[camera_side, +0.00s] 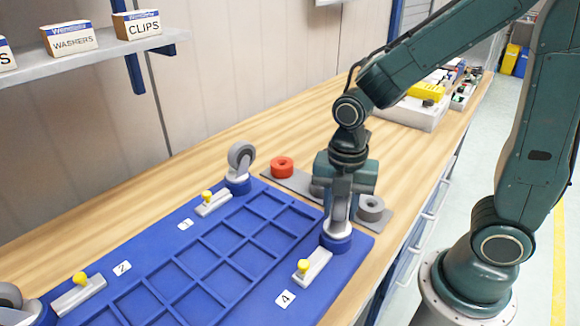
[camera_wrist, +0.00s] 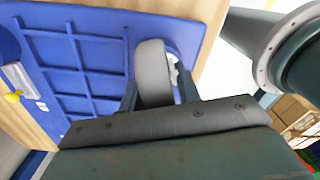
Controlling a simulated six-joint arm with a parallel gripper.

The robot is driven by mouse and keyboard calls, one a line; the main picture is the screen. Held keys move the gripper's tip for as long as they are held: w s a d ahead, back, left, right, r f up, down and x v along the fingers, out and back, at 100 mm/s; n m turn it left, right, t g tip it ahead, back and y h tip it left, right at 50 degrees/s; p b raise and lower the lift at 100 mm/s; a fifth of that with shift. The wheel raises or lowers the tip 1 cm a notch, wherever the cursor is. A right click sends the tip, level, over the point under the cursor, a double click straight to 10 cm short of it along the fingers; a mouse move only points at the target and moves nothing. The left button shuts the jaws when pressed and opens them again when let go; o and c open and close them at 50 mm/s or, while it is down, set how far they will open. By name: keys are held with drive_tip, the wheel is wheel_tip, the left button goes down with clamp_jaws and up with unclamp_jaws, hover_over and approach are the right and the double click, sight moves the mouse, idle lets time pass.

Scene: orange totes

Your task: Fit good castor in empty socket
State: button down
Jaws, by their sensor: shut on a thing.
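My gripper (camera_side: 341,203) points down over the near right corner of the upturned blue tote (camera_side: 358,258). It is shut on a castor (camera_side: 337,228), which sits at the round blue socket (camera_side: 335,243) by label 4. Whether it is fully seated cannot be told. Beside that socket is a pale latch with a yellow knob (camera_side: 303,266).
Other castors stand at the tote's back corner (camera_side: 240,160) and left corner (camera_side: 9,296). A grey strip (camera_side: 300,183) behind the tote bears a red wheel (camera_side: 282,167) and a grey wheel (camera_side: 371,207), close to my gripper. A parts tray (camera_side: 415,113) stands farther back.

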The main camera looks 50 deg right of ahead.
drive_tip(key=shift+f, duration=0.1)
drive_tip(key=c, duration=0.9)
unclamp_jaws()
wheel_tip(320, 180, up, 14)
drive_tip(key=shift+f, duration=0.1)
idle(0.6)
